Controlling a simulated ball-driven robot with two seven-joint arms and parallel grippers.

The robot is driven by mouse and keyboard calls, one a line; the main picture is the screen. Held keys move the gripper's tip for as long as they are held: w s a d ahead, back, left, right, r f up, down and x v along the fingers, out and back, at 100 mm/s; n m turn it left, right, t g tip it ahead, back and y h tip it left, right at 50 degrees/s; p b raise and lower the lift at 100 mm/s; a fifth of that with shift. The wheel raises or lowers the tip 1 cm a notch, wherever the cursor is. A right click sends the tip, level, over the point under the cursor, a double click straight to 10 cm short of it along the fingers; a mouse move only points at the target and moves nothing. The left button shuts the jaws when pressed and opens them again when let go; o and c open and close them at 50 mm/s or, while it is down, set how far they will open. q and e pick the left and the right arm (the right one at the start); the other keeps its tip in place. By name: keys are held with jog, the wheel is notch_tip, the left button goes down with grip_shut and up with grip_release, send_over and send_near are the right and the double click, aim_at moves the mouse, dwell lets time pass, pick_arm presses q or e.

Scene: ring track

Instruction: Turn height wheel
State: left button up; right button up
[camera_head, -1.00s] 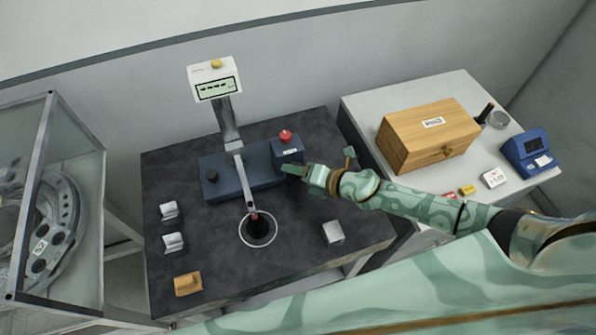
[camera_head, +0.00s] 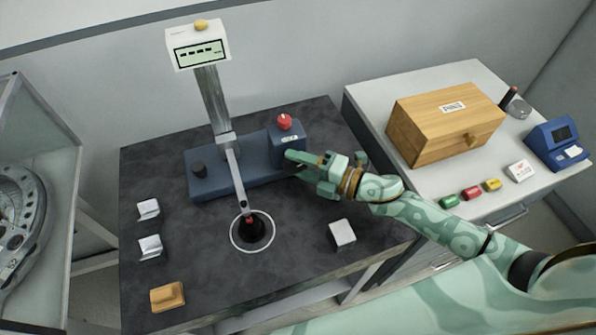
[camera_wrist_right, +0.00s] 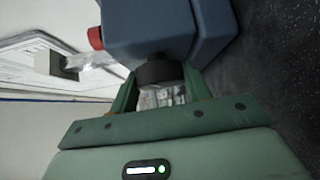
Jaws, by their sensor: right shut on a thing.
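The blue measuring stand (camera_head: 235,178) sits on the dark table, with a metal column, a display head (camera_head: 198,48) showing dashes, and a red knob (camera_head: 284,122) on its right block. The height wheel (camera_wrist_right: 160,69) is a black knob on the block's side in the right wrist view. In the head view my gripper hides it. My right gripper (camera_head: 300,163) is at the block's right side. In the wrist view its green fingers (camera_wrist_right: 160,92) stand on both sides of the black wheel, shut on it. My left gripper is not in view.
A probe arm reaches over a ringed black spot (camera_head: 252,232). White blocks (camera_head: 342,233) and a wooden block (camera_head: 167,297) lie on the dark table. On the right table stand a wooden box (camera_head: 445,122) and a blue device (camera_head: 556,143). A glass case (camera_head: 38,215) stands left.

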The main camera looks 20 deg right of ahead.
jog(key=shift+f+m+t+y+b, duration=0.45)
jog(key=shift+m+b, duration=0.25)
jog(key=shift+b, duration=0.5)
jog(key=shift+r, duration=0.3)
jog(key=o, duration=0.7)
jog(key=v, duration=0.7)
jog(key=shift+s+d, duration=0.2)
